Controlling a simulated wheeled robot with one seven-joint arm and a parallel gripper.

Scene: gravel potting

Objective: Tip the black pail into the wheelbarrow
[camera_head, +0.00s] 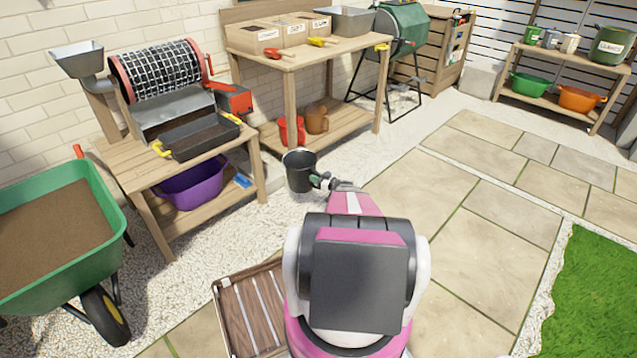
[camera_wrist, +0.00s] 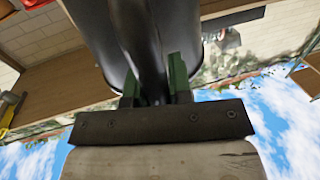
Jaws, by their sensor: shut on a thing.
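The black pail (camera_head: 299,175) is upright, open side up, held out ahead of my arm near the middle of the head view. Whether it holds anything I cannot tell. My gripper (camera_head: 326,183) is at its right side, shut on its handle. In the wrist view the green fingers of my gripper (camera_wrist: 155,92) clamp the dark handle, with the pail's wall (camera_wrist: 95,30) behind. The green wheelbarrow (camera_head: 98,222) stands at the far left, well apart from the pail, with brown soil-like material in its tray.
A wooden bench (camera_head: 152,190) with a sieve drum (camera_head: 160,70), a black tray (camera_head: 200,137) and a purple tub (camera_head: 192,185) stands between wheelbarrow and pail. A slatted wooden crate (camera_head: 222,296) lies low in front. Paving on the right is clear.

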